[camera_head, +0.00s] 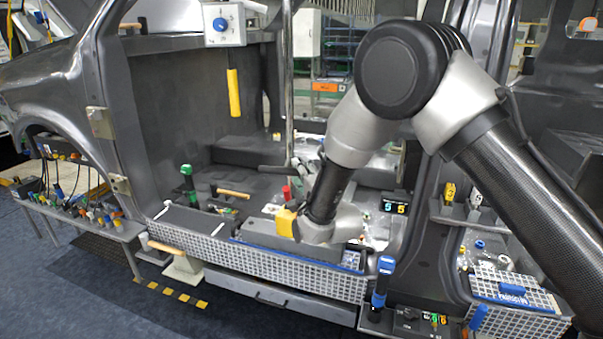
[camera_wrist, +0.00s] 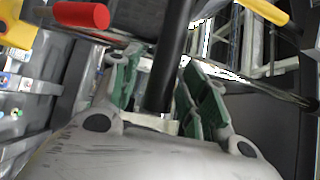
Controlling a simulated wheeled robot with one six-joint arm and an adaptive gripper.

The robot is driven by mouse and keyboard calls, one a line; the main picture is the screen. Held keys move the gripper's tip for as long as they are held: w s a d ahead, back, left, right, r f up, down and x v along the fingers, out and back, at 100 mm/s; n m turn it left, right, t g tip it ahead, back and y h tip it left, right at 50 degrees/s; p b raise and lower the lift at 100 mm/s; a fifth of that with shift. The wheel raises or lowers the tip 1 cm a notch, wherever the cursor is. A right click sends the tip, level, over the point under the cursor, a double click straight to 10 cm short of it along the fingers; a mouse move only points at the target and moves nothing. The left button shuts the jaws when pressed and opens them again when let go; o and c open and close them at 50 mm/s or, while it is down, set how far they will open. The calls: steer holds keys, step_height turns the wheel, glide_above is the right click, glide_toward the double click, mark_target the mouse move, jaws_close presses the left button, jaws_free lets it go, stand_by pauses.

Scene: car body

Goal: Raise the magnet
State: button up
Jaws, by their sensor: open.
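My gripper (camera_wrist: 163,72) is open in the wrist view, its two green-padded fingers spread apart. A dark upright rod (camera_wrist: 168,60) stands between the fingers in the picture. I cannot tell whether it touches either pad or lies beyond them. No thing is plainly recognisable as the magnet; whether this rod is part of it cannot be told. A red cylinder (camera_wrist: 82,15) lies to the upper left of the fingers, and a red piece also shows in the head view (camera_head: 287,193). In the head view my wrist is low over the sill, and the fingers are not clear.
A yellow block (camera_head: 286,222) sits close beside my wrist. A green-topped tool (camera_head: 187,178) and an orange-handled tool (camera_head: 233,193) are to the left. A pale vertical pole (camera_head: 287,90) rises behind. A blue-handled tool (camera_head: 381,283) stands at front right. A yellow handle (camera_head: 234,93) hangs above.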

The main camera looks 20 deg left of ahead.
jaws_close()
steer(key=shift+r, duration=0.1)
step_height(320, 180, up, 21)
steer(key=shift+f, duration=0.2)
stand_by(0.3)
jaws_free()
steer(key=shift+f, duration=0.1)
steer(key=shift+s, duration=0.1)
